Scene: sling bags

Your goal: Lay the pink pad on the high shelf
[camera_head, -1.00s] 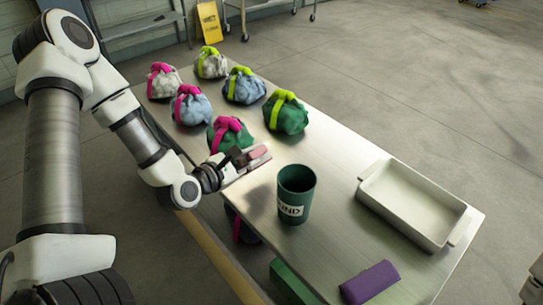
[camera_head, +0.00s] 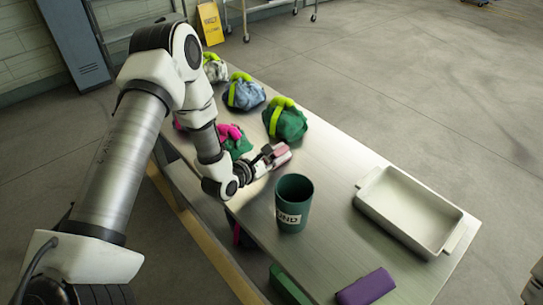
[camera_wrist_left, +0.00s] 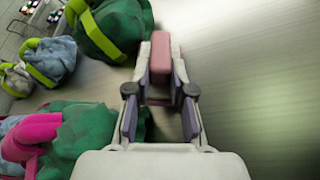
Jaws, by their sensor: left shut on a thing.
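My left gripper (camera_head: 270,158) is shut on the pink pad (camera_head: 282,152), a small pink block with rounded edges. In the left wrist view the pad (camera_wrist_left: 161,52) sits between the two fingertips of the left gripper (camera_wrist_left: 160,88). In the head view they are over the metal table (camera_head: 335,180), behind the green cup and in front of the bags; I cannot tell the height above the tabletop. I cannot tell which surface is the high shelf. My right gripper is not in view.
A green cup (camera_head: 294,203) stands close to the gripper. Sling bags in green (camera_head: 287,121), blue (camera_head: 243,93) and white lie behind, with another green bag (camera_head: 236,143) partly behind my arm. A white tray (camera_head: 410,212) and a purple case (camera_head: 366,288) are at right and front.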

